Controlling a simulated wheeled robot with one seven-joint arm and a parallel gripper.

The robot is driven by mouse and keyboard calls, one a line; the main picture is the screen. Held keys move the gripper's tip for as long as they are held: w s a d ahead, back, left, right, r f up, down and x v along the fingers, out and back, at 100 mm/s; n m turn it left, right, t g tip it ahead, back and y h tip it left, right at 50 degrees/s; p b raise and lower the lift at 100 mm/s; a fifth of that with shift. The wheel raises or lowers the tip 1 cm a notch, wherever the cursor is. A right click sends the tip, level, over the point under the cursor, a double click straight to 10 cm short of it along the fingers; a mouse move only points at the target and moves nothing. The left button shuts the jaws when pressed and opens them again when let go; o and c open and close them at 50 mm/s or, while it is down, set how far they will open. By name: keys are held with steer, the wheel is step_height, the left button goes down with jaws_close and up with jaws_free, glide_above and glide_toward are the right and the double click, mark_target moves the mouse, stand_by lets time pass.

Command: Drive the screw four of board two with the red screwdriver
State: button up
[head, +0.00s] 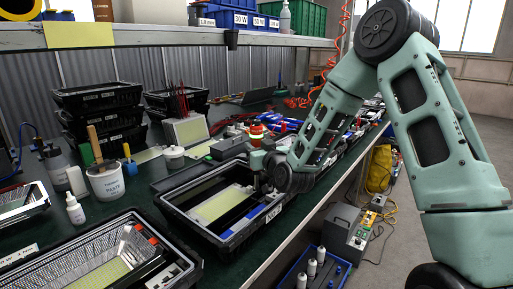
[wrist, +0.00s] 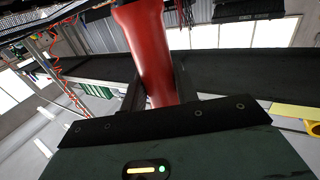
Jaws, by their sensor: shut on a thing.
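The red screwdriver (wrist: 147,40) shows its thick red handle in the wrist view, between the two dark fingers of my gripper (wrist: 159,88). My gripper is shut on it. The screwdriver's tip is not visible in the wrist view. In the head view my gripper (head: 262,170) is over the right part of a black housing (head: 178,206) with a labelled front edge. A pale yellow-green board (head: 221,203) lies inside that housing. The individual screws on the board are too small to tell, and whether the tip touches one is hidden by my arm.
Another housing (head: 62,262) with a reflector lies at the front left. A paste tub (head: 105,182), a small white bottle (head: 74,209) and stacked black housings (head: 100,112) stand at the left and back. A shelf (head: 150,34) spans above the bench.

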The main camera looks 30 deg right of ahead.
steer(key=shift+f, duration=0.15)
steer(key=shift+f+b, duration=1.2)
steer(key=shift+f, duration=0.05)
stand_by(3.2)
steer(key=shift+r, duration=0.15)
